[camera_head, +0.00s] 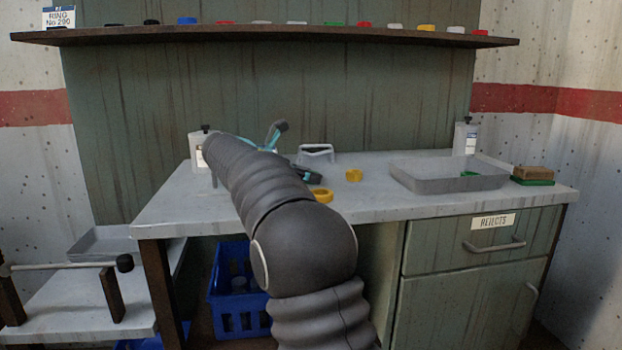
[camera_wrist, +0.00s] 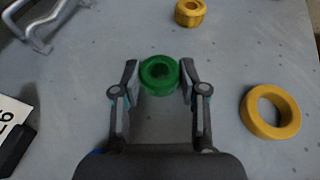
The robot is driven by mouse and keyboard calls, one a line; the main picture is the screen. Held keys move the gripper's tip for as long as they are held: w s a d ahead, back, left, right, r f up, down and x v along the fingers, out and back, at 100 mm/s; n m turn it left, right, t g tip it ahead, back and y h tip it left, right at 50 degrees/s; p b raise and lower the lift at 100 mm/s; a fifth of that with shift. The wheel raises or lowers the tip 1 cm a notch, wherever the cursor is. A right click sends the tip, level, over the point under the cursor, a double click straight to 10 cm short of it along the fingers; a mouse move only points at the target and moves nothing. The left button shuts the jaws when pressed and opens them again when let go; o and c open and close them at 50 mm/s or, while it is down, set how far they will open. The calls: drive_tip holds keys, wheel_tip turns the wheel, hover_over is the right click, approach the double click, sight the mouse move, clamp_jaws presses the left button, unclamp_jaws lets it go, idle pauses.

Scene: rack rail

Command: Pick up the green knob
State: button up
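The green knob (camera_wrist: 159,75) is a round green piece with a hole in its middle, on the grey bench top in the wrist view. My gripper (camera_wrist: 159,78) is open, with one finger on each side of the knob. Small gaps seem to show between the fingers and the knob. In the head view my arm hides the knob. Another green piece (camera_head: 334,24) sits on the shelf in the head view, and a green item (camera_head: 469,174) lies in the grey tray.
A yellow ring (camera_wrist: 270,111) lies right of my gripper, and a yellow knob (camera_wrist: 190,12) lies beyond the green knob. A grey handle-like frame (camera_wrist: 45,22) stands at upper left. The grey tray (camera_head: 415,184) is on the bench's right. Bottles (camera_head: 465,138) stand at the back.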

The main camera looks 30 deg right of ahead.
drive_tip(key=shift+c, duration=0.7)
